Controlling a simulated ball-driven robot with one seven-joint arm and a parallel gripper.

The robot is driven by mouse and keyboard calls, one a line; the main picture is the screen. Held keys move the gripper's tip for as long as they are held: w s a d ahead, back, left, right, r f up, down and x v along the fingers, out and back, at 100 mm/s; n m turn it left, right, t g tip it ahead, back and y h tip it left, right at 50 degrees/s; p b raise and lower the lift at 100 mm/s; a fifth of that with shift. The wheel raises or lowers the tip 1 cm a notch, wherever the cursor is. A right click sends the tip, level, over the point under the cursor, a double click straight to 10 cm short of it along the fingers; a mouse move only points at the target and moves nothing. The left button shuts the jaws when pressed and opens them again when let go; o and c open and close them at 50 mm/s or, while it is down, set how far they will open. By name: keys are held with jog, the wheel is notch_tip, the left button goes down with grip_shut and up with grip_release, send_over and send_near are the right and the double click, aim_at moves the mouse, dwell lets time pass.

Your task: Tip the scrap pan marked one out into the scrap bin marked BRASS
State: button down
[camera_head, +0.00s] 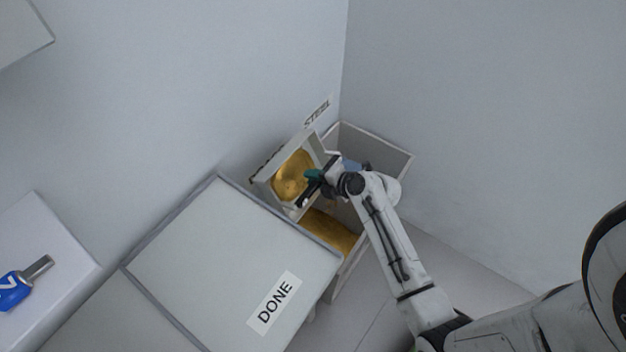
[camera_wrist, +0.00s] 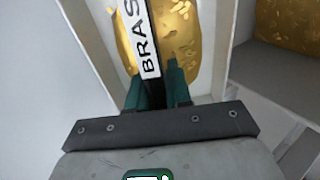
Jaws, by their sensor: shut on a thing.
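My gripper (camera_head: 313,182) is shut on a scrap pan (camera_head: 318,146), above the bins in the corner. The pan is pale-walled and steeply tilted, with gold scrap (camera_head: 292,174) showing inside it. In the wrist view the teal fingers (camera_wrist: 160,88) close around a dark bar by the pan, and gold scrap (camera_wrist: 172,35) lies behind it. A white label (camera_wrist: 141,38) reading "BRAS" runs along this bar, its end cut off. Below the pan is a bin with gold scrap (camera_head: 330,231), also in the wrist view (camera_wrist: 290,22). The pan's number is not visible.
A grey table with a DONE label (camera_head: 275,303) is just left. A blue-handled tool (camera_head: 18,290) lies on a surface at far left. Walls close in behind the bins.

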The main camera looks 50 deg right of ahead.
jog(key=shift+s+d+f+t+b, duration=0.1)
jog(key=shift+s+f+t+b, duration=1)
jog(key=shift+b, duration=3.95)
jog(key=s+f+t+b, duration=0.1)
jog(key=f+t+b, duration=0.1)
jog(key=b, duration=0.7)
jog(key=shift+s, duration=0.1)
jog(key=shift+s+t+b, duration=0.2)
jog(key=shift+t+b, duration=0.1)
jog(key=shift+b, duration=0.75)
